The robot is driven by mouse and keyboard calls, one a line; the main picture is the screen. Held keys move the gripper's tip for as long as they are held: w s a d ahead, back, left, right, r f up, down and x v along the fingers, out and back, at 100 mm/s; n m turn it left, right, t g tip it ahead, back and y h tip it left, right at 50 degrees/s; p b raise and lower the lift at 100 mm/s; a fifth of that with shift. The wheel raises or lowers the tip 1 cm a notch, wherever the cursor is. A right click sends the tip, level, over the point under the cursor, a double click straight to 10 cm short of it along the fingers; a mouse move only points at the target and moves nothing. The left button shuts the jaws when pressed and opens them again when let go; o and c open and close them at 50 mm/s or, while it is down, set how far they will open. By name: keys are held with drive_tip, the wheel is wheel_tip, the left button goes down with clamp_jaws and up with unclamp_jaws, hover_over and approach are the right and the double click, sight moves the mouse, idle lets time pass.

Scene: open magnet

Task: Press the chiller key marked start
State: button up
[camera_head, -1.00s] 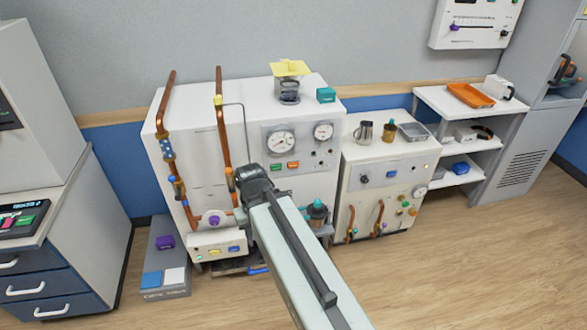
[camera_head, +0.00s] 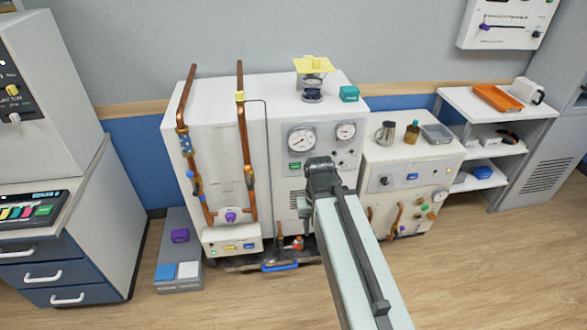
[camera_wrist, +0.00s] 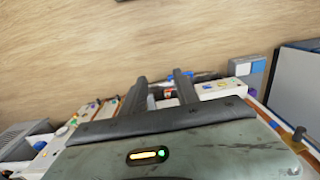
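A large white cabinet (camera_head: 215,115) with copper pipes and two dials stands at the wall in the head view. A green key (camera_head: 295,166) shows below its larger dial; my arm hides the panel to the key's right. A low box (camera_head: 232,239) at the cabinet's foot carries small green, yellow and blue keys. No lettering is readable, so I cannot tell which key says start. My gripper's end (camera_head: 322,175) appears in front of the cabinet's right part. In the wrist view, my gripper (camera_wrist: 160,86) has its two dark fingers apart with nothing held between them.
A smaller white unit (camera_head: 410,165) with knobs and pipes stands to the right, with a metal mug (camera_head: 386,132) on top. A drawer cabinet (camera_head: 85,245) with a coloured key panel (camera_head: 30,210) is at left. A grey pedestal (camera_head: 178,250) stands between. Foreground floor is clear.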

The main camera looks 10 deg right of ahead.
clamp_jaws()
drive_tip(key=shift+d, duration=0.15)
idle(1.5)
